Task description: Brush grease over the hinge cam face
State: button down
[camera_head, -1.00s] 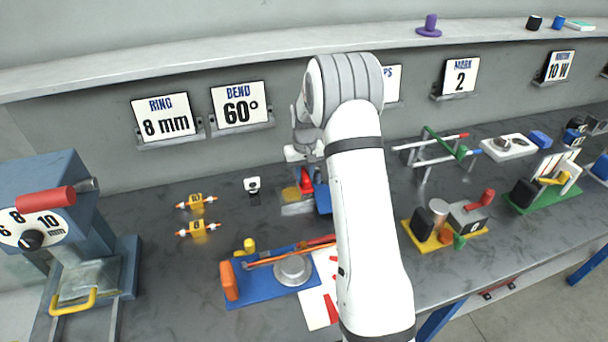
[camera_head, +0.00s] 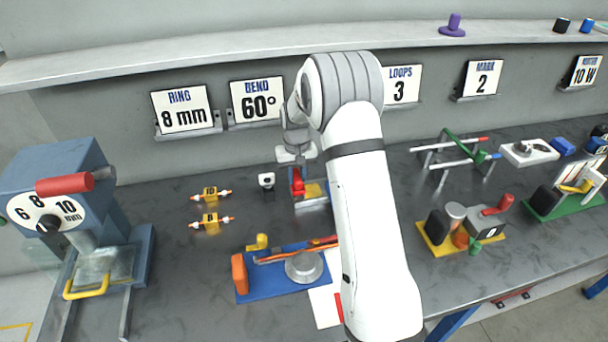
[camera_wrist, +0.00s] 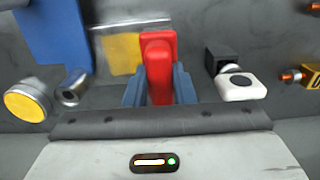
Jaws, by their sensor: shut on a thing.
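My gripper (camera_head: 297,160) points down over the bench and is shut on a red-handled thing (camera_head: 298,182), which looks like the brush. In the wrist view, the red handle (camera_wrist: 158,52) stands between my two grey-blue fingers (camera_wrist: 160,90); no bristles can be made out. A yellow patch (camera_wrist: 121,52) on a grey plate, perhaps the grease, lies just beside it; the patch also shows in the head view (camera_head: 315,190). I cannot tell which part is the hinge cam face. A small black block with a white rounded end (camera_wrist: 240,87) stands to the right in the wrist view.
A blue part (camera_wrist: 52,30), a metal cylinder (camera_wrist: 74,86) and a yellow disc (camera_wrist: 25,104) lie left in the wrist view. The blue fixture (camera_head: 265,289) stands in front, partly behind my arm. Two yellow-bodied pieces (camera_head: 210,193) lie left. Bare bench surrounds them.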

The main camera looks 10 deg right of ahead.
dwell(0.3)
jog(key=shift+r+p, duration=1.65)
jog(key=shift+r, duration=1.35)
jog(key=shift+r+p, duration=0.85)
jog(key=shift+r, duration=0.7)
jog(key=shift+f, duration=0.1)
